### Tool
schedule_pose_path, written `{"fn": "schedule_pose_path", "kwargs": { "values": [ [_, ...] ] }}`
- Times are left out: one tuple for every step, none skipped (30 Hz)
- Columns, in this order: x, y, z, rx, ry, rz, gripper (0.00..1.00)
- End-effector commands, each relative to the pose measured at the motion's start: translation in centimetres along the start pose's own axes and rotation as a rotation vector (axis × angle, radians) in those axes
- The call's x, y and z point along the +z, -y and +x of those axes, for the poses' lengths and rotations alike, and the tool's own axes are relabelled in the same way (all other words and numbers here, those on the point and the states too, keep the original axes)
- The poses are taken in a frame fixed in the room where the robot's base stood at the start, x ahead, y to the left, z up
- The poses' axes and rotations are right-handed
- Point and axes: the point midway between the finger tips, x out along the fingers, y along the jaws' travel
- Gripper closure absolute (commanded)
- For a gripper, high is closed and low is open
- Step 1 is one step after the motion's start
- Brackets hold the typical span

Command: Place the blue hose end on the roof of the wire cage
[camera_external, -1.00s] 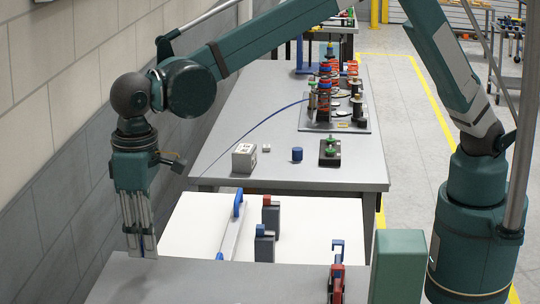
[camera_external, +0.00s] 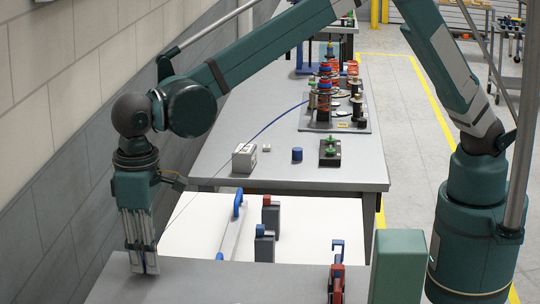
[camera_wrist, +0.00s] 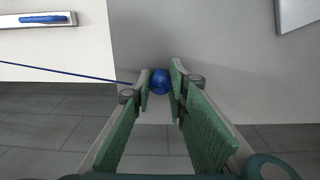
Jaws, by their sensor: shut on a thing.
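My gripper (camera_external: 143,262) points down at the left front, with its fingertips close to the grey front surface. In the wrist view, my gripper (camera_wrist: 160,83) is shut on the round blue hose end (camera_wrist: 160,82). The thin blue hose (camera_wrist: 70,72) runs left from it. In the external view the blue hose (camera_external: 278,118) curves back to a fixture plate with red and black stacked parts (camera_external: 324,92). I cannot make out for certain which thing is the wire cage.
A grey box (camera_external: 244,158), a blue cylinder (camera_external: 297,155) and a black block with a green knob (camera_external: 330,152) stand on the grey table (camera_external: 220,140). A white surface (camera_external: 190,220) holds a blue-handled bar (camera_external: 232,225) and small clamps. The wall is close on the left.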

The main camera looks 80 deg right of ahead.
Motion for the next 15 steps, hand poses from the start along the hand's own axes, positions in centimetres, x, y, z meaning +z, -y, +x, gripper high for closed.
{"fn": "schedule_pose_path", "kwargs": {
  "values": [
    [0.0,0.0,0.13,0.0,0.0,0.0,0.96],
    [0.0,0.0,0.21,0.0,0.0,0.0,0.96],
    [0.0,0.0,0.31,0.0,0.0,0.0,0.96],
    [0.0,0.0,0.38,0.0,0.0,0.0,0.96],
    [0.0,0.0,0.31,0.0,0.0,0.0,0.8],
    [0.0,0.0,0.28,0.0,0.0,0.0,0.74],
    [0.0,0.0,0.28,0.0,0.0,0.0,0.7],
    [0.0,0.0,0.27,0.0,0.0,0.0,0.69],
    [0.0,0.0,0.27,0.0,0.0,0.0,0.69],
    [0.0,0.0,0.27,0.0,0.0,0.0,0.69],
    [0.0,0.0,0.27,0.0,0.0,0.0,0.69],
    [0.0,0.0,0.27,0.0,0.0,0.0,0.69],
    [0.0,0.0,0.27,0.0,0.0,0.0,0.69],
    [0.0,0.0,0.27,0.0,0.0,0.0,0.69],
    [0.0,0.0,0.27,0.0,0.0,0.0,0.69]
  ]
}}
